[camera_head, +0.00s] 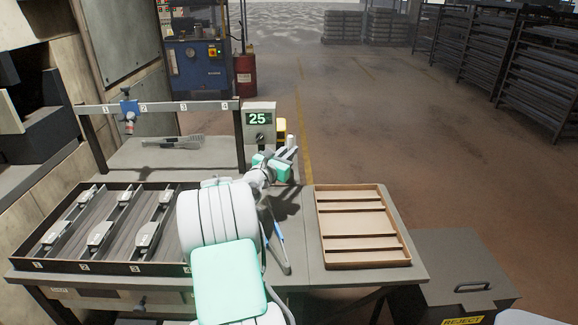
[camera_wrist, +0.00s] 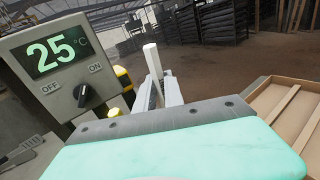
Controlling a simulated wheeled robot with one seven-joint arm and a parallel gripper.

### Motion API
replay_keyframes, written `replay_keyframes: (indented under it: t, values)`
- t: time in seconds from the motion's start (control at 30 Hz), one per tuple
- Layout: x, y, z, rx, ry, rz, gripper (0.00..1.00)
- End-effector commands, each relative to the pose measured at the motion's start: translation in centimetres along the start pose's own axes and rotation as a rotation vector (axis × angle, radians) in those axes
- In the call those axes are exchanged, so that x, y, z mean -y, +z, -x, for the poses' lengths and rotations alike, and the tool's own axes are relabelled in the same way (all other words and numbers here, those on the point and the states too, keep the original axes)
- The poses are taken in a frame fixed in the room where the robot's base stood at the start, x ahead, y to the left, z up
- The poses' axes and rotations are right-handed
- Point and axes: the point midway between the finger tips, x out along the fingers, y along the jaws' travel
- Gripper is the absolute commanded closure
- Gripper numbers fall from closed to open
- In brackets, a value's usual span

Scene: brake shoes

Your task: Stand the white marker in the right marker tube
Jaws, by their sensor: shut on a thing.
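My gripper (camera_head: 287,156) is beside the right side of the grey control box, past the back of the table. In the wrist view my gripper (camera_wrist: 160,96) is shut on the white marker (camera_wrist: 152,62), a pale rod rising above the fingers, nearly upright with a slight tilt. Its lower end is hidden by the gripper. Yellow parts (camera_wrist: 124,78) show between the control box and the marker, and a yellow part (camera_head: 282,127) also shows in the head view. I cannot tell whether these belong to the marker tubes. No tube opening is clearly visible.
The control box (camera_head: 260,124) reading 25 stands close left of my gripper. A compartmented tray (camera_head: 158,268) of brake shoes lies left, a wooden tray (camera_head: 368,262) right. Blue-handled pliers (camera_head: 277,238) lie between. A numbered rail (camera_head: 190,105) spans the back left.

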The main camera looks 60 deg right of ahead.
Motion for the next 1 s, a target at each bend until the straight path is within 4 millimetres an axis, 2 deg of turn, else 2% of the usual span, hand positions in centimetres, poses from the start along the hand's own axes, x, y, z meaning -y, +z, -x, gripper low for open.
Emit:
replay_keyframes:
  t: [0.03,0.3,0.43,0.83,0.87,1.0]
  values:
    - [-0.3,-0.9,-0.6,0.001,-0.001,-0.001,1.00]
    - [-1.0,-3.4,-2.3,0.000,0.000,-0.001,1.00]
    - [-0.9,-5.4,-2.4,0.001,0.000,0.000,1.00]
    - [-0.8,-6.2,-2.3,0.002,0.000,-0.003,1.00]
    - [-0.8,-6.2,-2.3,0.002,0.000,-0.003,0.86]
    - [-0.8,-6.1,-2.3,0.002,0.000,-0.003,0.74]
